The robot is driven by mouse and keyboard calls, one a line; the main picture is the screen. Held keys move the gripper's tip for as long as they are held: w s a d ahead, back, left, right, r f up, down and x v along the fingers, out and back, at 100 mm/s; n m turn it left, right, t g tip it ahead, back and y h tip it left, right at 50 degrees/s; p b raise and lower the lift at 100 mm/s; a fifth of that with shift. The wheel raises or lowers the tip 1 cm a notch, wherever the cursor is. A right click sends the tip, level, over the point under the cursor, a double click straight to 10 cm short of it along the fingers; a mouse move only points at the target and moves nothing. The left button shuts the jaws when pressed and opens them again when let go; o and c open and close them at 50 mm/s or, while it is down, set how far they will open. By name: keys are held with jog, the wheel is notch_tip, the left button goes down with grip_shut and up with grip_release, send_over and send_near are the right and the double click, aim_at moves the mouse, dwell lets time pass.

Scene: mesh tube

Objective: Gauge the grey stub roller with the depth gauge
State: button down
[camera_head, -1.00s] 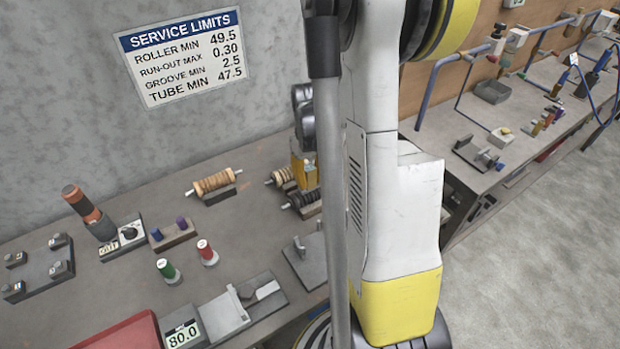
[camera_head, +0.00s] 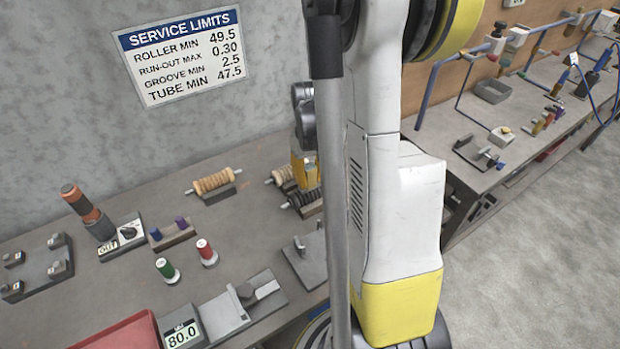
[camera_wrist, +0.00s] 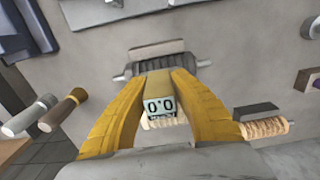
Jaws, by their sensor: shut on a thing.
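My gripper (camera_wrist: 161,88) has its yellow fingers closed on the depth gauge (camera_wrist: 159,106), whose display reads 0.0. In the head view my gripper (camera_head: 304,168) is partly hidden behind my arm, among the rollers at the back of the bench. The dark grey roller (camera_wrist: 150,67) lies on its stand with its axle ends out, just beyond the gauge in the wrist view. It also shows in the head view (camera_head: 301,199), right below the gripper. I cannot tell whether the gauge touches it.
A tan roller (camera_head: 214,183) lies on a stand to the left. Another tan roller (camera_head: 282,175) sits close beside the grey one. A block with a display reading 80.0 (camera_head: 183,333) and coloured spools (camera_head: 166,268) stand nearer the front.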

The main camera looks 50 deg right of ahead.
aim_at(310, 167)
jog(key=shift+f+b, duration=0.35)
dwell(0.7)
jog(key=shift+r, duration=0.1)
dwell(0.4)
jog(key=shift+r+p, duration=2.4)
jog(key=shift+r, duration=1.05)
